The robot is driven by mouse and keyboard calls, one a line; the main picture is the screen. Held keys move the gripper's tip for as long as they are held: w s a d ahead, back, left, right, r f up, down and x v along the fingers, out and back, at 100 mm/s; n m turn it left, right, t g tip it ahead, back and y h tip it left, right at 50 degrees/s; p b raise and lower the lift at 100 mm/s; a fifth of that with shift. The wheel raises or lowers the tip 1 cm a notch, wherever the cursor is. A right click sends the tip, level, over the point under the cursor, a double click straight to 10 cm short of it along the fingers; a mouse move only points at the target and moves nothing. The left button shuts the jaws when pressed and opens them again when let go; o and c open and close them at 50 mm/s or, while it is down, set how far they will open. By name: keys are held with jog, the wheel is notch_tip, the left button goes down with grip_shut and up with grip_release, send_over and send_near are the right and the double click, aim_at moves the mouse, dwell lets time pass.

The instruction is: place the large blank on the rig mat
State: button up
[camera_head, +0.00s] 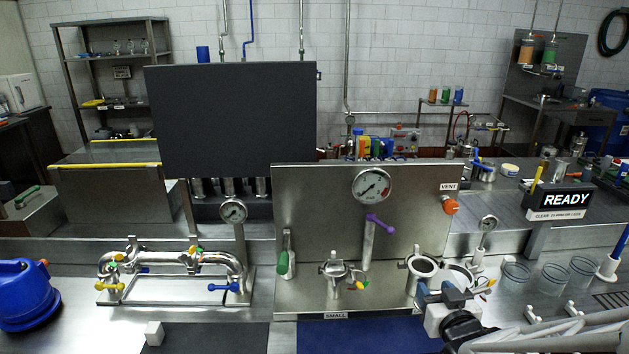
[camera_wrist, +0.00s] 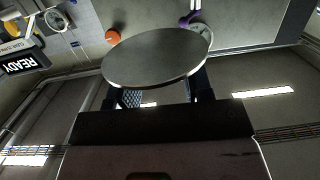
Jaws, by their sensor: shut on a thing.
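The large blank is a flat grey metal disc (camera_wrist: 158,57), held tilted at the fingertips in the wrist view. My gripper (camera_wrist: 155,93) is shut on it, with a dark finger on either side below the disc. The blank is hard to make out there. A dark mat (camera_head: 215,339) lies in front of the pipe rig and a blue mat (camera_head: 365,336) in front of the panel. No readable label says which is the rig mat.
A small white block (camera_head: 154,333) stands on the dark mat. The pipe rig (camera_head: 175,262) has yellow and blue handles. Clear beakers (camera_head: 553,279) are at right. The blue mat looks clear.

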jog(key=s+a+f+n+g+y, duration=0.1)
jog(key=s+a+f+n+y, duration=0.3)
jog(key=s+a+f, duration=0.6)
jog(key=shift+s+a+f+y, duration=0.3)
jog(key=shift+s+a+y, duration=0.4)
jog(key=shift+a+y, duration=0.3)
jog(key=shift+w+a, duration=0.15)
jog(key=shift+w, duration=0.4)
send_over(359, 337)
jog(key=shift+s+f, duration=0.45)
jog(key=shift+f, duration=0.2)
jog(key=shift+w, duration=0.1)
jog(key=shift+w+f, duration=0.1)
jog(key=shift+w, duration=0.2)
jog(key=shift+f+h, duration=0.3)
jog(key=shift+f, duration=1.45)
jog(key=shift+f, duration=0.1)
jog(key=o, duration=1)
